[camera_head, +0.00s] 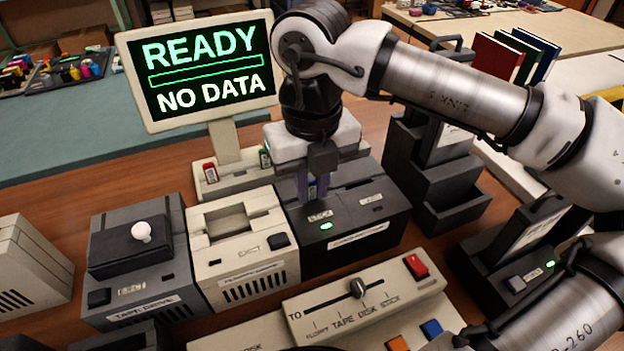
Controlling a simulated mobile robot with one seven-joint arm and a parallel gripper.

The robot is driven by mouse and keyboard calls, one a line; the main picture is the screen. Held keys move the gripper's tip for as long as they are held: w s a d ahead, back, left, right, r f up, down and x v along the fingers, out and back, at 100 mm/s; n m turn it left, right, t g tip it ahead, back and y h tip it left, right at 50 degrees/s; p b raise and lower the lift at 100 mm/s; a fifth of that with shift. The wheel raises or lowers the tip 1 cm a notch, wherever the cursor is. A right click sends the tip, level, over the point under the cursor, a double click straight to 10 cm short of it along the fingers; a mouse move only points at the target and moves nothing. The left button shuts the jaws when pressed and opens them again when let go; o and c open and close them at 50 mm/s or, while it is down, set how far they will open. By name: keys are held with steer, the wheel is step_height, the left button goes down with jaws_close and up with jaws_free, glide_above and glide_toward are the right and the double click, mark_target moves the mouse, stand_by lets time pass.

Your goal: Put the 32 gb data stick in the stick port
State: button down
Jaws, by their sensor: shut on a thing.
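My gripper (313,192) points down over the top of a dark grey drive box (345,232) with a lit green light. It is shut on a small blue-purple thing, seen only in part between the fingers, which looks like a data stick; its size label cannot be read. The fingers hide the spot under them, so I cannot tell whether the stick is in a port or above it.
The screen (205,72) reads "READY" and "NO DATA". A beige drive (243,248) and a grey tape drive (140,262) stand to the left. In front is a panel (365,310) with a slider marked floppy, tape, disk, stick. Dark stepped stands (435,165) are at the right.

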steer(key=shift+f, duration=0.15)
steer(key=c, duration=1.3)
jaws_free()
steer(key=shift+r+p, duration=2.5)
steer(key=shift+r, duration=1.55)
